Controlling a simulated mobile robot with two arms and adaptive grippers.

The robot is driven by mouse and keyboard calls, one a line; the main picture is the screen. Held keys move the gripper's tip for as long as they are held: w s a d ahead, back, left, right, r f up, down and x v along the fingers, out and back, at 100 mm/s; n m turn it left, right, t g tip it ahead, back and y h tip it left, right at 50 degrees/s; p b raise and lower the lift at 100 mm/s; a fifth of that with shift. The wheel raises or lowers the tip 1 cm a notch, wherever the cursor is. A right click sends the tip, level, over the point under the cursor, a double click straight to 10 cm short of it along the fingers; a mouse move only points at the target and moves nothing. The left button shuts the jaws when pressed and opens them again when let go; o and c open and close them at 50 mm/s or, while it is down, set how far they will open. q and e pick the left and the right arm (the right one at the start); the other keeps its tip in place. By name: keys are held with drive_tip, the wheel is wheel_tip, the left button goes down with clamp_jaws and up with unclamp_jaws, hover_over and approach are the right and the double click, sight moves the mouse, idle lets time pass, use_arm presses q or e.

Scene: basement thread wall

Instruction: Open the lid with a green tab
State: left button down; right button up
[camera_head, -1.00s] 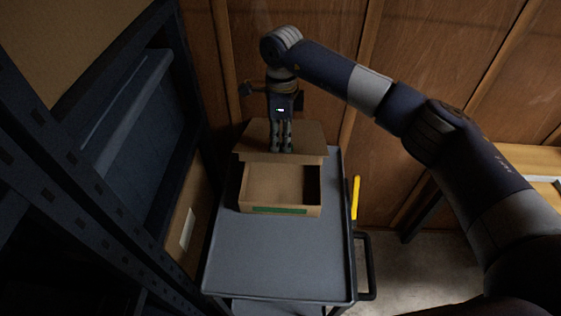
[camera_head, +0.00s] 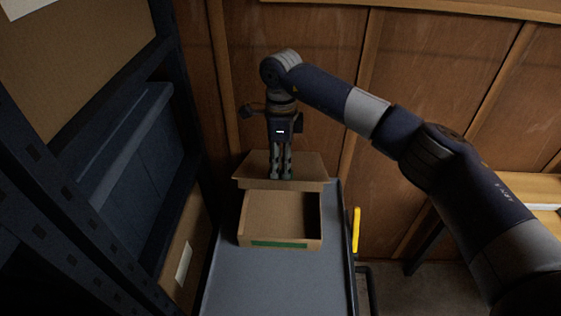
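A brown cardboard box (camera_head: 279,245) stands on a grey cart. A green strip (camera_head: 280,244) runs along its front edge. Its lid (camera_head: 308,169) is swung up and leans back at the rear, and the inside of the box shows and looks empty. My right gripper (camera_head: 281,176) points down at the lid, in front of its face near the middle. Its two fingers are close together with a narrow gap. I cannot tell whether anything is between them, though a little green shows by the fingertips. My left gripper is not in view.
The grey cart top (camera_head: 275,285) is clear in front of the box. A yellow handle (camera_head: 356,229) stands at its right edge. A dark metal rack (camera_head: 60,200) is close on the left. A wooden wall (camera_head: 420,60) is behind.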

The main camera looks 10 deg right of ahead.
drive_tip(key=shift+r, duration=0.1)
wheel_tip(320, 180, up, 12)
drive_tip(key=shift+w, duration=0.25)
idle(0.5)
